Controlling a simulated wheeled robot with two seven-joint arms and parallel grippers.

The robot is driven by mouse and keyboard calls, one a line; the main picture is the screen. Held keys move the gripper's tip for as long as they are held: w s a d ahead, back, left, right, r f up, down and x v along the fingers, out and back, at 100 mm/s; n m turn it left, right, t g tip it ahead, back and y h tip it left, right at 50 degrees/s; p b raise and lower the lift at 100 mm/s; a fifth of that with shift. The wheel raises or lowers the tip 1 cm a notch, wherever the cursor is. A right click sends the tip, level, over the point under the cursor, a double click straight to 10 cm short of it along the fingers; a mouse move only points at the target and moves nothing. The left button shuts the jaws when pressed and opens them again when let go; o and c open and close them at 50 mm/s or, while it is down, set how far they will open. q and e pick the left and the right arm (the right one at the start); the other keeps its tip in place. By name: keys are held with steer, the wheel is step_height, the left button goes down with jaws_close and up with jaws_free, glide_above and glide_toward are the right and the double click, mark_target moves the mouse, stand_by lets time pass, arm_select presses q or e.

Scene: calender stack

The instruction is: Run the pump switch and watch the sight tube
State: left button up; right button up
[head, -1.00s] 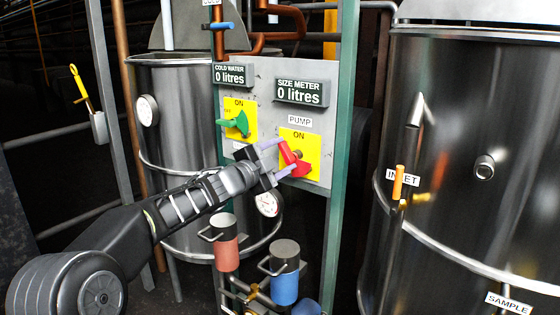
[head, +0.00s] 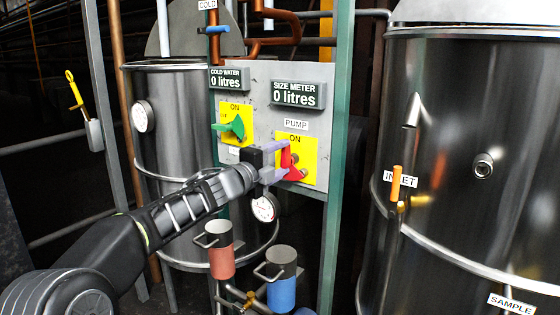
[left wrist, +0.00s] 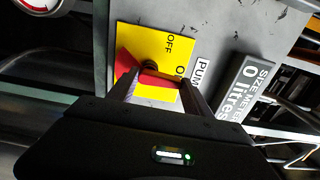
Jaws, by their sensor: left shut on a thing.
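The pump switch, a red handle (head: 288,158) on a yellow plate (head: 310,155), sits under the PUMP label on the grey panel. It also shows in the left wrist view (left wrist: 157,80), between my fingers. My left gripper (head: 281,160) is shut on the red handle, which stands nearly upright toward the ON mark. The size meter (head: 297,94) above reads 0 litres. I cannot tell which part is the sight tube; a pale upright tube (head: 162,22) shows at the top left. My right gripper is out of view.
A green switch (head: 233,127) and a cold water meter (head: 229,78), reading 0 litres, are left of the pump switch. Red (head: 221,255) and blue (head: 282,287) cylinders stand below. A steel tank (head: 465,130) fills the right, beyond the green post (head: 338,150).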

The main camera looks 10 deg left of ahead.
arm_select(q)
steer(key=o, duration=1.4)
steer(key=shift+c, duration=0.2)
steer(key=b+v, duration=0.1)
steer(key=v, duration=0.6)
steer(key=shift+s, duration=0.4)
